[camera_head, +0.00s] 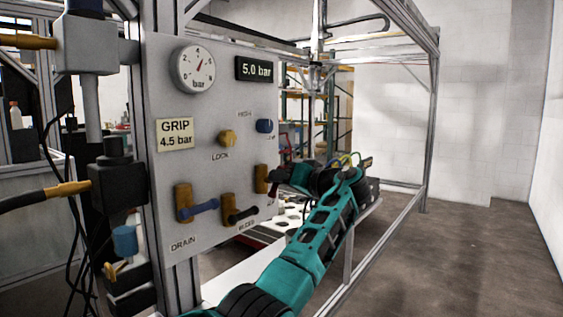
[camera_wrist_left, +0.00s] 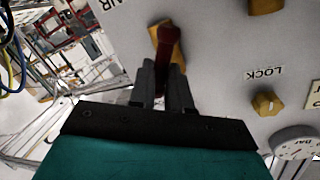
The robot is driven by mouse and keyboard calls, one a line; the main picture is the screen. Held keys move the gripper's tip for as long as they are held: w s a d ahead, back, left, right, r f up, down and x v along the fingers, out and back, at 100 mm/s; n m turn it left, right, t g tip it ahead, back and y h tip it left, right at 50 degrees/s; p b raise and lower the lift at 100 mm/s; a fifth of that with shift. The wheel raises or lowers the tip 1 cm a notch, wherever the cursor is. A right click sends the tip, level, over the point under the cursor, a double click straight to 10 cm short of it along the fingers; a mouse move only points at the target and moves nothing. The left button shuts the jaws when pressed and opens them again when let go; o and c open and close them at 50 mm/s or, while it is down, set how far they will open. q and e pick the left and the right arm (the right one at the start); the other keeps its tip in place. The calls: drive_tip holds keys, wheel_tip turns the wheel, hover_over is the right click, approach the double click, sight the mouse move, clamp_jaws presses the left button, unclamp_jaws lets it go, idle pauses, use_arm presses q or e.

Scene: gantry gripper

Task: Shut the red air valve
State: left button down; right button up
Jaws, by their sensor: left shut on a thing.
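The red air valve has a brass body (camera_head: 261,179) at the right edge of the grey panel. Its dark red lever (camera_head: 273,189) shows just left of my gripper. In the left wrist view the red lever (camera_wrist_left: 168,45) runs from the brass body (camera_wrist_left: 157,33) down between my fingers. My left gripper (camera_head: 283,176) is at the lever, its two dark fingers (camera_wrist_left: 164,82) shut on it from both sides. The fingers hide the lever's end. My right gripper is in neither view.
The panel (camera_head: 215,110) also carries a drain valve with a blue lever (camera_head: 205,207), a bleed valve with a black lever (camera_head: 243,214), a yellow lock knob (camera_head: 227,138), a blue knob (camera_head: 264,126) and a pressure gauge (camera_head: 193,70). Open floor (camera_head: 470,255) lies at right.

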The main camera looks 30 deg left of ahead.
use_arm(q)
drive_tip(key=shift+w+f+m+g+h+p, duration=0.15)
drive_tip(key=shift+m+g+p, duration=0.5)
drive_tip(key=shift+m, duration=0.95)
drive_tip(key=shift+w+f+m+g+h+p, duration=0.1)
drive_tip(key=shift+f+m+g+p, duration=0.1)
drive_tip(key=shift+m+p, duration=1.05)
drive_tip(key=shift+w+f+m+g+h+p, duration=0.15)
drive_tip(key=shift+m+g+p, duration=0.3)
drive_tip(key=shift+m, duration=1.5)
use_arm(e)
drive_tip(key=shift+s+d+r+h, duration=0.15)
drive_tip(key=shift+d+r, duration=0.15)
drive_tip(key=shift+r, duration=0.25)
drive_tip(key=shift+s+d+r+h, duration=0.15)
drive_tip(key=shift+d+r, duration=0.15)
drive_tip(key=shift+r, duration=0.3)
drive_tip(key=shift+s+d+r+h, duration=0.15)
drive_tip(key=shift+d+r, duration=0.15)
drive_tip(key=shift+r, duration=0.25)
use_arm(q)
drive_tip(key=shift+r, duration=0.1)
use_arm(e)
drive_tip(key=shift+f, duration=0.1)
use_arm(q)
drive_tip(key=c, duration=1.1)
unclamp_jaws()
